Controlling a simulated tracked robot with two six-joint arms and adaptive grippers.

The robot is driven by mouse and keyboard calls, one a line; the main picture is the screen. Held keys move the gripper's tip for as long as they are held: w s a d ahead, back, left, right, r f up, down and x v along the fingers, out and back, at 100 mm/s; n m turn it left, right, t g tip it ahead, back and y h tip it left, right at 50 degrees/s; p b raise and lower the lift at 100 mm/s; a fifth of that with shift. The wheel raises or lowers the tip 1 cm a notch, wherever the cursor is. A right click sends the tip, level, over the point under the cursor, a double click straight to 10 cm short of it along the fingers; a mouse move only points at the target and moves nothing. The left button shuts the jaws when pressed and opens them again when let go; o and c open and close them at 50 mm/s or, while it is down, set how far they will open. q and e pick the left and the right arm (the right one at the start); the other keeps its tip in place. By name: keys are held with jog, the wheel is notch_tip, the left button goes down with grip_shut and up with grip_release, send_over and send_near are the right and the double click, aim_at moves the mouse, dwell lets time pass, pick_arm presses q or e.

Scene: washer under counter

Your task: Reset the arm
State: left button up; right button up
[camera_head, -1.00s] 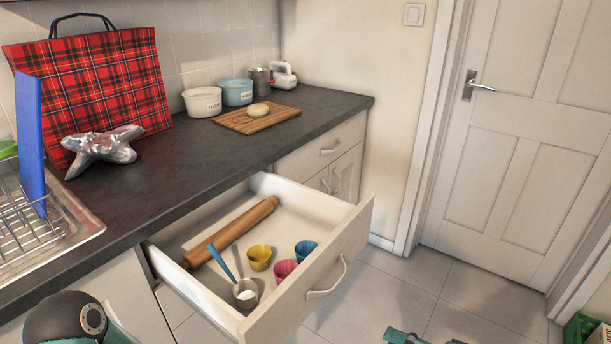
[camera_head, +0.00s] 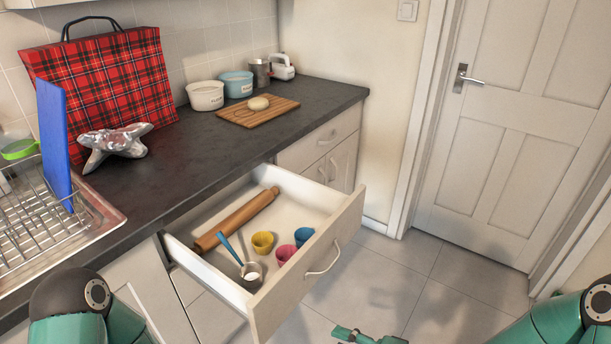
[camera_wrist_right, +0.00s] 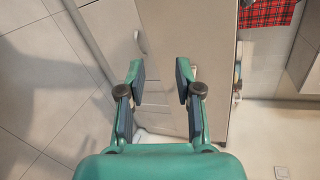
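My right gripper (camera_wrist_right: 160,85) is open and empty in the right wrist view, its two fingers apart in front of a pale cabinet front (camera_wrist_right: 195,20). A small green part of my arms shows at the bottom edge of the head view, above the floor in front of the drawer; I cannot tell its finger opening there. My left arm link shows at the bottom left, but the left gripper is out of view. My right arm link shows at the bottom right.
An open drawer (camera_head: 290,313) juts out, holding a rolling pin (camera_head: 237,219), small cups and a blue-handled scoop (camera_head: 252,276). The dark counter (camera_head: 190,150) carries a tartan bag (camera_head: 105,85), a silver star-shaped object (camera_head: 112,146) and a board (camera_head: 257,111). Floor is clear before the door (camera_head: 500,150).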

jog(key=s+d+f+n+g+h+p, duration=0.3)
jog(key=s+f+n+g+h, duration=0.4)
jog(key=s+f, duration=0.6)
jog(key=shift+s+d+f+h+p, duration=0.25)
jog(key=shift+d+f+h+p, duration=0.25)
jog(key=shift+f, duration=0.3)
